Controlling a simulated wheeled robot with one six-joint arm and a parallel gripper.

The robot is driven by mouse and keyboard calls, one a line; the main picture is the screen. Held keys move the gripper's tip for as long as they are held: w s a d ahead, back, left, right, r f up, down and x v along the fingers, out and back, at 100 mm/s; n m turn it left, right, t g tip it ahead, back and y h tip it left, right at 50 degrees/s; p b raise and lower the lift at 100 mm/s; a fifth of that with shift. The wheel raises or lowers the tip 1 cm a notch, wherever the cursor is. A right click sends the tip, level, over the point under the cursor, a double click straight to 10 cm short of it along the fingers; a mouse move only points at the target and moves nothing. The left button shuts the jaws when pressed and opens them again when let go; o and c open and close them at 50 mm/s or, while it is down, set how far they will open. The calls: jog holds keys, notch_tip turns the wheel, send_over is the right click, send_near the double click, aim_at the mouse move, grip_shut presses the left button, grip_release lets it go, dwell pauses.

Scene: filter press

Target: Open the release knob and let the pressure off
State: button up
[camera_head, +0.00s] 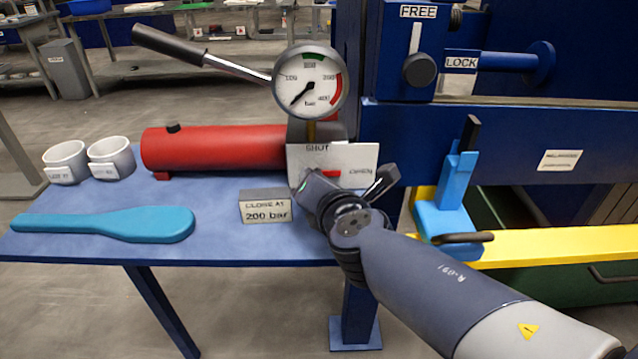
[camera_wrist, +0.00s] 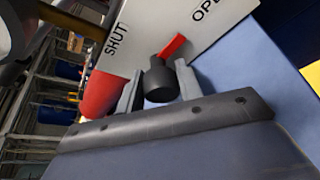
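The release knob (camera_wrist: 159,84) is black with a red pointer (camera_wrist: 173,46), in front of a white plate (camera_wrist: 145,45) marked SHUT and OPEN. In the wrist view the pointer slants up and right, between the two words. My gripper (camera_wrist: 160,88) has one finger close on each side of the knob and appears shut on it. In the head view my gripper (camera_head: 318,186) is at the white plate (camera_head: 345,155) and hides the knob; a red bit shows beside it. The pressure gauge (camera_head: 310,82) above has its needle at the lower left, near the low end.
A red pump cylinder (camera_head: 215,147) with a long handle (camera_head: 170,45) lies left of the plate. A 200 bar sign (camera_head: 265,207), a teal paddle (camera_head: 110,223) and two white cups (camera_head: 110,155) are on the blue table (camera_head: 225,246). Right are the FREE/LOCK lever (camera_head: 418,69) and a light-blue bracket (camera_head: 453,190).

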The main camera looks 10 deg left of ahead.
jog(key=shift+o, duration=0.9)
jog(key=shift+s, duration=0.15)
jog(key=p+v, duration=0.4)
jog(key=v, duration=0.5)
jog(key=shift+r+p, duration=0.2)
jog(key=shift+p, duration=0.15)
jog(key=shift+s+d+p, duration=0.3)
jog(key=shift+s+d, duration=0.15)
jog(key=shift+s, duration=0.2)
